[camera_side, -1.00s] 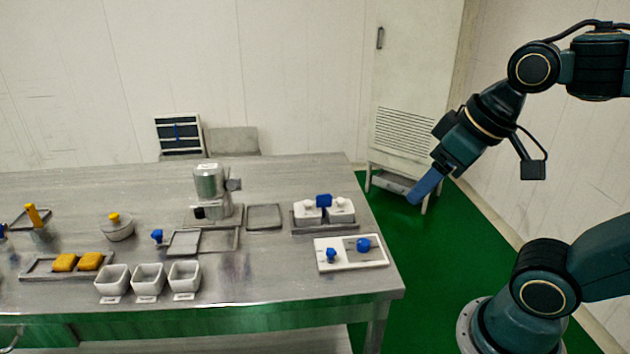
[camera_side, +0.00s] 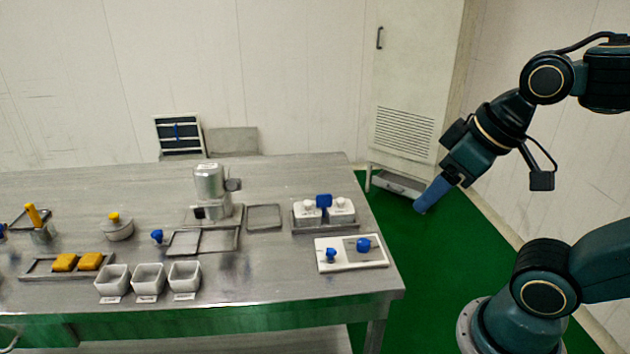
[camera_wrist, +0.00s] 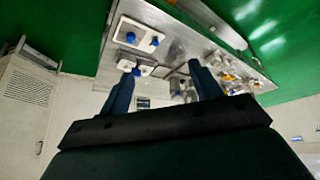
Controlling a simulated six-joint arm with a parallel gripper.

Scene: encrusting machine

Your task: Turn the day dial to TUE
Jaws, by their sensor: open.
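A white panel (camera_side: 350,264) with two blue knobs lies at the right front corner of the steel table. The smaller left knob (camera_side: 331,254) and the larger right knob (camera_side: 363,244) stand up from it. I cannot read any day marks, so I cannot tell which knob is the day dial. The panel also shows at the top of the wrist view (camera_wrist: 139,38). My gripper (camera_side: 421,208) hangs in the air right of the table, apart from the panel and tilted down-left. In the wrist view its two blue fingers (camera_wrist: 162,70) are spread with nothing held between them.
Two white containers with a blue part (camera_side: 323,212) stand behind the panel. A grey metal machine (camera_side: 211,190) stands mid-table. White cups (camera_side: 148,280) and a tray with yellow blocks (camera_side: 40,268) are at the left. Green floor is free between table and arm.

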